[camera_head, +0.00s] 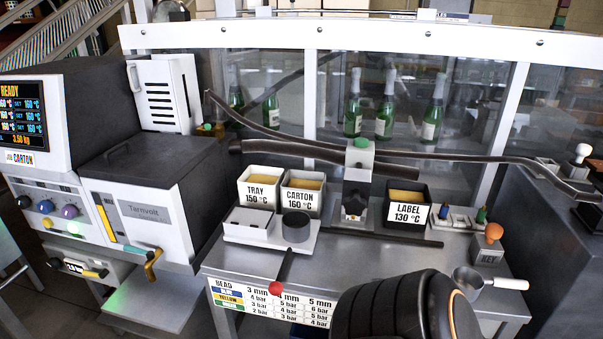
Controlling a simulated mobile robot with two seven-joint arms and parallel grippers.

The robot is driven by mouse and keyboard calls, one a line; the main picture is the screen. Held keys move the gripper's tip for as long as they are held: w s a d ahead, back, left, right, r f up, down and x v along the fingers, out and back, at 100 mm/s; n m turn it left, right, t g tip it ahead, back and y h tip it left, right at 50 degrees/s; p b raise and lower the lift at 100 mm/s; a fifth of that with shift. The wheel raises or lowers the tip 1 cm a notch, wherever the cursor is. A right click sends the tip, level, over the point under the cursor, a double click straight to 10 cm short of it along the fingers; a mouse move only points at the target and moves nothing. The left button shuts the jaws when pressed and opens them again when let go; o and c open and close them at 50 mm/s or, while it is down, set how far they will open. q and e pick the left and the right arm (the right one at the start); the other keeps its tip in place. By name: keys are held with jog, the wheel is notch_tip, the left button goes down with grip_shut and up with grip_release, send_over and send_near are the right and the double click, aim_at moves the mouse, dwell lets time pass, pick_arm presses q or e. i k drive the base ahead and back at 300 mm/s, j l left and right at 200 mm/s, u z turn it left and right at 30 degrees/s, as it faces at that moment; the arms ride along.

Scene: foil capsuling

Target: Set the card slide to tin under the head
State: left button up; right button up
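A small white card plate (27,159) sits under the display (22,115) on the dark machine head at the left. It seems to read "JOB CARTON". I cannot see a separate slide tab or the word tin on it. The display above it reads READY with several 160 °C values and 3.50 kg. Neither of my grippers shows in this view. A dark ribbed part with an orange ring at the bottom right of centre looks like my own arm, and it hides part of the bench front.
The bench holds TRAY (258,194), CARTON (302,199) and LABEL (407,213) tubs, a scale, and a pan (474,281). Bottles stand behind the clear screen.

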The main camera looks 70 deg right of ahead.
aim_at(259, 227)
jog(key=z, duration=1.95)
